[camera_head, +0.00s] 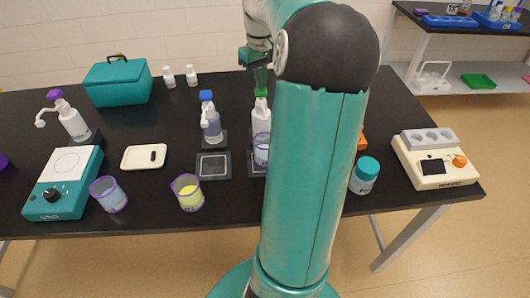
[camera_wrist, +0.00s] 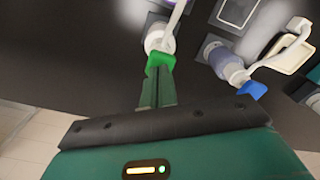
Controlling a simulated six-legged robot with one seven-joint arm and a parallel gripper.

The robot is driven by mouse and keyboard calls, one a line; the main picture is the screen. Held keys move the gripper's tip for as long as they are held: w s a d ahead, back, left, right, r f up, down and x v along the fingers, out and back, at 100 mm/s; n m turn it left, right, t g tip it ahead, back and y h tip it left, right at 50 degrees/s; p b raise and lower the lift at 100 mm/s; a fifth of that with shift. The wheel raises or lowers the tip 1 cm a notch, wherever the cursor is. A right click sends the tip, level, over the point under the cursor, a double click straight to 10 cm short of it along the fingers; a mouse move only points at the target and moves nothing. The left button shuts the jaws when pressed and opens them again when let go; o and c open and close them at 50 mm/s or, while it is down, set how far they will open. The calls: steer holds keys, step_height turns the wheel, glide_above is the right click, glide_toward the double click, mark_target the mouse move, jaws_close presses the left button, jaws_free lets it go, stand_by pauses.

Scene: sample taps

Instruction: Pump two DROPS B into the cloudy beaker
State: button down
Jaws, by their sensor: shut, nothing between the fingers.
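A white pump bottle with a green head (camera_head: 261,118) stands on the black bench, partly hidden by my arm. My gripper (camera_head: 260,80) is shut and empty, pointing down right above the green pump head. In the wrist view the fingertips (camera_wrist: 158,72) are at the green head (camera_wrist: 160,60), touching or almost touching it. A beaker with pale contents (camera_head: 262,150) stands in front of this bottle, partly hidden by my arm. Another beaker (camera_head: 110,194) with pale contents stands at the left. I cannot tell which is cloudy, and cannot read any DROPS B label.
A blue-headed pump bottle (camera_head: 211,122) stands close left, behind an empty dark pad (camera_head: 213,165). A purple-headed bottle (camera_head: 68,118) is far left. A yellow beaker (camera_head: 187,193), a white tray (camera_head: 144,157), a teal-lidded jar (camera_head: 364,175) and a cream device (camera_head: 435,165) are also on the bench.

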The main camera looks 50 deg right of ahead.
steer(key=shift+f, duration=0.9)
steer(key=shift+r, duration=1.45)
steer(key=shift+f, duration=0.25)
steer(key=shift+f, duration=1.2)
steer(key=shift+r, duration=1.45)
